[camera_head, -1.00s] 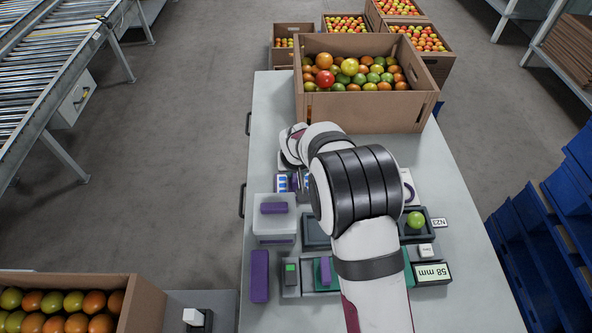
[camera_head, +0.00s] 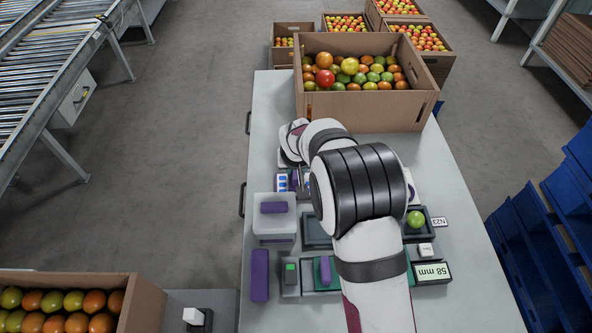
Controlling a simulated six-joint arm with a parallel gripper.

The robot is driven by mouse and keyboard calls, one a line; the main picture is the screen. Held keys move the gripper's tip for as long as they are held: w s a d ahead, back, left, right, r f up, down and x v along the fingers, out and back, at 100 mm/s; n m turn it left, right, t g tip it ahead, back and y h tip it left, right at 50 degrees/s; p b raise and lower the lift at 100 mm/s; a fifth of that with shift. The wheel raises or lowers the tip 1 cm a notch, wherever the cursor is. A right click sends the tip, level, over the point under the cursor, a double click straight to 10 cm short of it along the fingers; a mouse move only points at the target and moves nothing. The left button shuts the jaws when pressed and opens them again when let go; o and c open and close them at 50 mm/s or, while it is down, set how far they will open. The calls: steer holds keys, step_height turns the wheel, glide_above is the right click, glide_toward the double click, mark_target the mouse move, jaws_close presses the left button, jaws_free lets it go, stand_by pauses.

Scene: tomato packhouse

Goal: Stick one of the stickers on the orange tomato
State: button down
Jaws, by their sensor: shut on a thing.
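My gripper (camera_head: 299,180) points down at the left of the table, mostly hidden by my wrist and arm. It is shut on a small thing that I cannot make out. A small blue-and-white item (camera_head: 282,183), possibly stickers, lies just left of the fingers; whether they touch it is unclear. Orange tomatoes, such as one on top (camera_head: 324,61), lie among red, yellow and green ones in the large cardboard crate (camera_head: 358,110) at the back. No separate orange tomato shows on the table; my arm hides part of it.
A green tomato (camera_head: 415,218) sits in a dark tray at right, above a "58 mm" display (camera_head: 433,273). A pale box (camera_head: 274,228) with a purple top piece and a purple block (camera_head: 260,275) stand at left. The table's front right is clear.

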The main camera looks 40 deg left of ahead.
steer(key=shift+r, duration=3.05)
steer(key=w+d+r+n+g+y, duration=0.15)
steer(key=d+n, duration=0.25)
steer(key=d, duration=1.3)
steer(key=s+d+r+n+g, duration=0.25)
steer(key=s+d+n, duration=0.3)
steer(key=d, duration=0.75)
steer(key=shift+m+t, duration=0.25)
steer(key=shift+t, duration=0.15)
steer(key=shift+s+a+f, duration=0.1)
steer(key=shift+a+f, duration=0.05)
steer(key=shift+f, duration=2.4)
steer(key=shift+f, duration=0.55)
